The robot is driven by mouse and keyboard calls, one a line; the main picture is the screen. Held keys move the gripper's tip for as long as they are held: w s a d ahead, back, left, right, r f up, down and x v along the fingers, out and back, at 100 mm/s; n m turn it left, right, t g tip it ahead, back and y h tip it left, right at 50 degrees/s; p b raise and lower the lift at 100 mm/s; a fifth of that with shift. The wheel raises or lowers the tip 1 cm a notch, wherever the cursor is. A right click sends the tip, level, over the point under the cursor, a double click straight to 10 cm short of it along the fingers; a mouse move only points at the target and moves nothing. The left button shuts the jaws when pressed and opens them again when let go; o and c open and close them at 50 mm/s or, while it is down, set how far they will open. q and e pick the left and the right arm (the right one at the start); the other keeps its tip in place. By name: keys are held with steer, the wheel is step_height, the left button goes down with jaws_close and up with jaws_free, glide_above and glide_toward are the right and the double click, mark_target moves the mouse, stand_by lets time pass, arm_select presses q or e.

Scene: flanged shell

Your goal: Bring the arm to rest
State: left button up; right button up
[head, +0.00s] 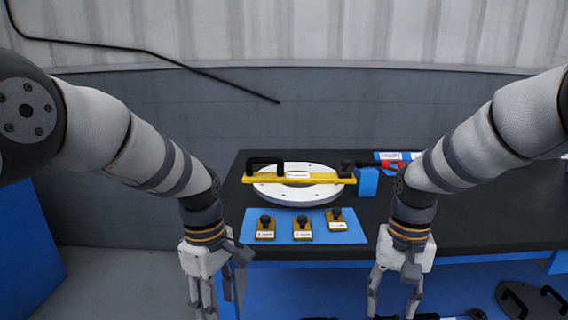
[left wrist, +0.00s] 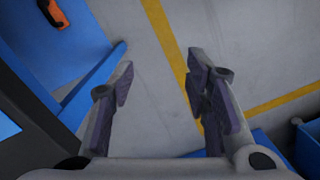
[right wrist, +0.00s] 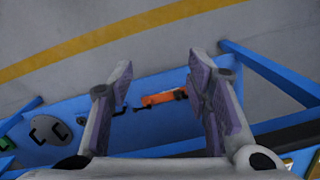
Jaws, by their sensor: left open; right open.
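My left gripper (head: 213,296) hangs fingers down in front of the table's front left corner. It is open and empty, and in the left wrist view its fingers (left wrist: 158,95) stand apart over the grey floor. My right gripper (head: 392,295) hangs fingers down in front of the table's front edge, right of the blue mat. It is open, and in the right wrist view nothing is between its fingers (right wrist: 160,95) but an orange tool lying well below. Both grippers are apart from the things on the table.
The dark table (head: 480,215) carries a white flanged ring (head: 298,194) with a yellow bar (head: 325,179) across it. A blue mat (head: 285,238) in front holds three yellow blocks with black knobs. A blue block (head: 367,182) stands right of the ring. A lower shelf holds a dark plate (head: 530,300).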

arm_select(q)
steer(key=s+a+f+m+g, duration=0.1)
steer(key=s+a+f+m, duration=0.2)
steer(key=s+f, duration=0.7)
steer(key=s+a+f+m, duration=0.3)
steer(key=s+f+m, duration=0.1)
steer(key=s+f, duration=0.7)
arm_select(e)
steer(key=s+d+f+n+g, duration=0.1)
steer(key=s+f+n, duration=0.1)
steer(key=s+f, duration=1.85)
arm_select(q)
steer(key=s+a+m, duration=0.2)
steer(key=s+m, duration=0.1)
steer(key=s, duration=0.7)
steer(key=s+a+m, duration=0.2)
steer(key=s, duration=0.9)
steer(key=shift+a+r+m+g+y+p, duration=0.2)
steer(key=shift+m+g+y+p, duration=0.1)
steer(key=shift+m, duration=0.1)
arm_select(e)
steer(key=s+d+n, duration=0.1)
steer(key=s+d, duration=0.1)
steer(key=s, duration=1.8)
steer(key=shift+s+f, duration=0.35)
steer(key=shift+f, duration=0.05)
